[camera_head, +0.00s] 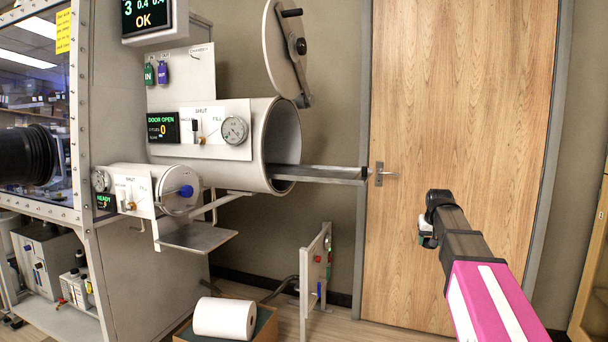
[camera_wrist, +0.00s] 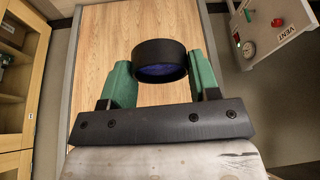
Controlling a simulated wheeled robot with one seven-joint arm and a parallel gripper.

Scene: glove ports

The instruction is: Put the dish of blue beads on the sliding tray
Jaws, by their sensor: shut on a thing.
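The dish (camera_wrist: 160,52) is black and round, with blue beads (camera_wrist: 162,71) showing inside it in the wrist view. My gripper (camera_wrist: 159,76) is shut on the dish, with a green finger on each side of it. In the head view my gripper (camera_head: 427,232) is at the right, in front of the wooden door; the dish is not clear there. The sliding tray (camera_head: 335,172) is a long metal tray sticking out to the right from the open large round chamber (camera_head: 283,140). My gripper is right of the tray's outer end and lower in the picture, apart from it.
The chamber's round lid (camera_head: 287,52) is swung up above its mouth. A smaller shut port (camera_head: 180,190) with a blue knob and a metal shelf (camera_head: 197,237) are lower left. A valve stand (camera_head: 316,268) and a white roll (camera_head: 224,317) stand below the tray.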

